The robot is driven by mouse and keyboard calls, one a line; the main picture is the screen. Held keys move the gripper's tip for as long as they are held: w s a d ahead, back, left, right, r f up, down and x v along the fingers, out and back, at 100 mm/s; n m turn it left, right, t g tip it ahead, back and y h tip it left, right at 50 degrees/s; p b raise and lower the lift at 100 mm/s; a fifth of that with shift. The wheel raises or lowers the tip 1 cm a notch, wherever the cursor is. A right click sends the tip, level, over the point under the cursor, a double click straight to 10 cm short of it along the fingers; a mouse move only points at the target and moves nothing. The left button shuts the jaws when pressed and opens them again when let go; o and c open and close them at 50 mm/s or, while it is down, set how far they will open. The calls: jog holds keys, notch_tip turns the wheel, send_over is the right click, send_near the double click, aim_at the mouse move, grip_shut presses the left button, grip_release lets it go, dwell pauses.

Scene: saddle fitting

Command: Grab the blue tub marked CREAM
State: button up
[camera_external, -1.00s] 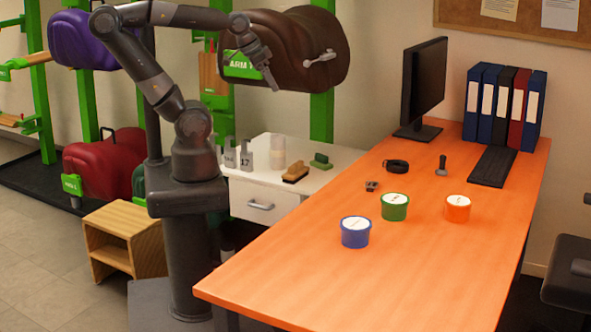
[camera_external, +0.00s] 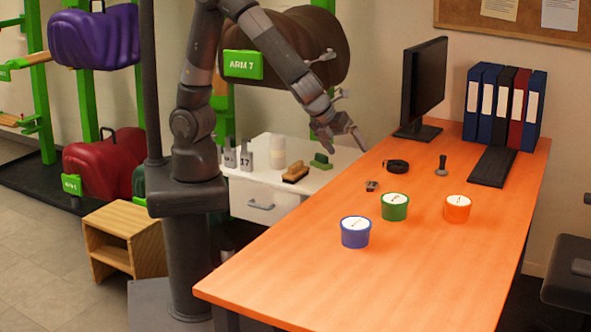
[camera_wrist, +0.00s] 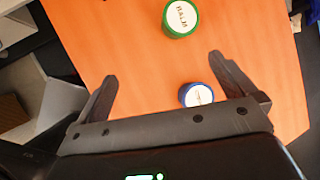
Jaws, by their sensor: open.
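The blue tub (camera_external: 355,236) with a white lid stands upright on the orange table (camera_external: 290,270), nearest the table's front left. Its label is too small to read. In the wrist view the blue tub (camera_wrist: 188,92) shows between the fingers, closer to the right one, its lower part hidden by my gripper's body. My gripper (camera_external: 346,142) is open and empty, above the far left edge of the table, well apart from the tub. Both spread fingers of my gripper (camera_wrist: 162,68) show in the wrist view.
A green tub (camera_external: 395,209), reading BALM in the wrist view (camera_wrist: 181,18), stands just behind right of the blue one. An orange tub (camera_external: 457,211) is farther right. A black coil (camera_external: 397,167), monitor (camera_external: 423,88) and keyboard (camera_external: 492,167) lie behind. The table's front is clear.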

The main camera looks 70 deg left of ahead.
aim_at(356, 223)
jog(key=s+d+f+m, duration=0.1)
jog(key=d+f+m, duration=0.2)
jog(key=d, duration=0.1)
jog(key=s+d+f+m+h, duration=0.1)
jog(key=s+d+f+m, duration=0.1)
jog(key=d, duration=0.3)
jog(key=s+d+f+m, duration=0.2)
jog(key=d+f+m, duration=0.2)
jog(key=shift+s+d+f+h, duration=0.2)
jog(key=shift+s+h, duration=0.05)
jog(key=shift+h, duration=0.15)
jog(key=shift+d+f+m, duration=0.25)
jog(key=shift+f+m, duration=0.05)
jog(key=x, duration=0.5)
jog(key=shift+f, duration=0.2)
jog(key=shift+s+a+x, duration=0.1)
jog(key=shift+x, duration=1.15)
jog(key=shift+s+a+x, duration=0.1)
jog(key=shift+a+x, duration=0.05)
jog(key=shift+x, duration=1.1)
jog(key=shift+f, duration=0.2)
jog(key=shift+c, duration=0.2)
jog(key=c, duration=1)
jog(key=shift+r, duration=0.1)
